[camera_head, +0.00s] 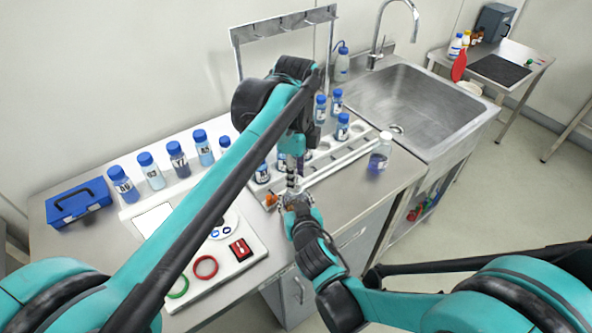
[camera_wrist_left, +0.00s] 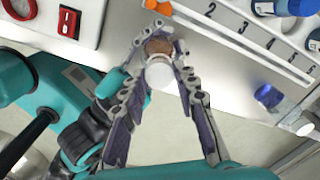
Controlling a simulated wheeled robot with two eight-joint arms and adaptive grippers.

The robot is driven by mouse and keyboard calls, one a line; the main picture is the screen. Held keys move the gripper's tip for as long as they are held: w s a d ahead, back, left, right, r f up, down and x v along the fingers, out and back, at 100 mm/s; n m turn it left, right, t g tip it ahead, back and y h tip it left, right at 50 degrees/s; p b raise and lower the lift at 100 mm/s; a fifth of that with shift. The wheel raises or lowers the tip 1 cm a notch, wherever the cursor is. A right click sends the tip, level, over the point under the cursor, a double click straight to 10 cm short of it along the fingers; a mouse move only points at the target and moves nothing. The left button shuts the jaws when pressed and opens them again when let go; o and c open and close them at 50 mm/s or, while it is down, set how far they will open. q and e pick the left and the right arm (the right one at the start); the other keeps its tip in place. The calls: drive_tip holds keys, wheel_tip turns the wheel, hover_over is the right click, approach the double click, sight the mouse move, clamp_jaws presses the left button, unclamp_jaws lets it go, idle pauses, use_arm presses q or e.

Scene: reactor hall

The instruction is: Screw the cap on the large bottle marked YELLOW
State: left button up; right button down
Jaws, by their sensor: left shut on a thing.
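My left gripper (camera_head: 292,184) reaches down from above at the front of the rack. In the left wrist view its fingers (camera_wrist_left: 160,62) are shut on a small white piece (camera_wrist_left: 161,74) with a round brown part (camera_wrist_left: 157,46) beyond it. I cannot tell whether these are one thing. My right gripper (camera_head: 293,202) is close below, at the counter's front edge; its jaws are not clear. No label reading YELLOW is legible. A clear bottle (camera_head: 379,155) with blue liquid and a white cap stands right of the rack.
A numbered rack (camera_head: 335,160) holds several blue-capped bottles. A blue box (camera_head: 79,203), a red switch (camera_head: 240,249), a red ring (camera_head: 205,267) and a green ring (camera_head: 179,287) are at the left. A sink (camera_head: 415,108) lies behind right.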

use_arm(q)
drive_tip(key=shift+f, duration=0.55)
idle(0.5)
drive_tip(key=m, duration=0.2)
drive_tip(key=shift+m, duration=0.4)
drive_tip(key=m, duration=0.4)
drive_tip(key=shift+m, duration=0.3)
drive_tip(key=m, duration=0.4)
drive_tip(key=shift+m, duration=0.3)
drive_tip(key=m, duration=0.4)
drive_tip(key=o, duration=0.7)
